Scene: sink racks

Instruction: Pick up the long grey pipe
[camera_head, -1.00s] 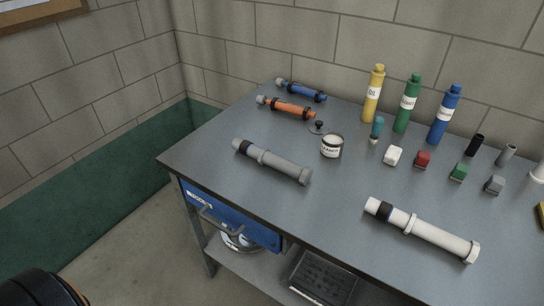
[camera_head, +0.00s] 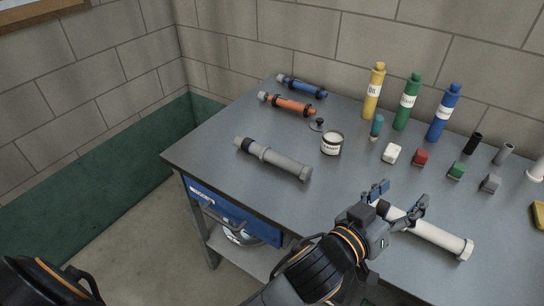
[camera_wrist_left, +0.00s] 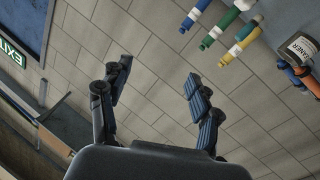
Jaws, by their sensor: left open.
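The long grey pipe (camera_head: 273,158) lies on the left part of the table in the head view, slanting down to the right. It has a dark ring near its upper left end and a collar at the lower right end. My left gripper (camera_head: 398,199) is open and empty, to the right of the grey pipe and apart from it. It appears over the upper end of a white pipe (camera_head: 440,238); whether it touches that pipe I cannot tell. In the left wrist view the open fingers (camera_wrist_left: 159,72) have nothing between them, and the grey pipe does not show. My right gripper is not in view.
An orange pipe (camera_head: 287,104) and a blue pipe (camera_head: 302,87) lie behind the grey one. The table's front left is clear.

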